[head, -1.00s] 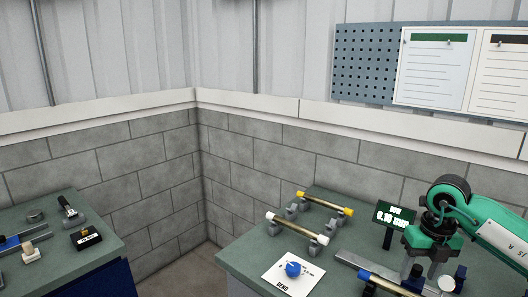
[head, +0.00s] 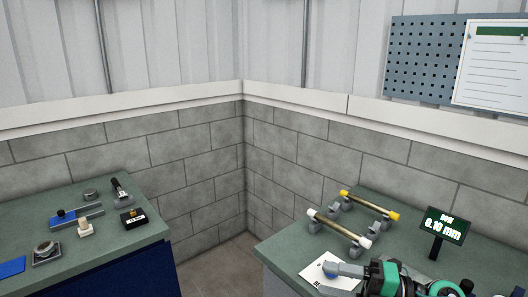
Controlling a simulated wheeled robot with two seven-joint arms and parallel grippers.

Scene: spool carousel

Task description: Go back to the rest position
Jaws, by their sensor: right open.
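My right gripper (head: 352,271) shows at the bottom edge, right of centre, with its green and dark wrist parts beside it. Its jaws are open, and I see nothing held in them. It points left and overlaps the white SEND card (head: 318,273) in the picture; whether it touches the card or the blue button (head: 330,267) I cannot tell. Much of my right arm is cut off by the bottom edge. My left gripper is not in view.
Two rods, one yellow-ended (head: 370,206) and one white-ended (head: 338,228), lie on grey holders on the right bench (head: 290,250). A 0.10 mm display (head: 444,226) stands to their right. The left bench (head: 110,236) carries small tools and blocks. A floor gap separates the benches.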

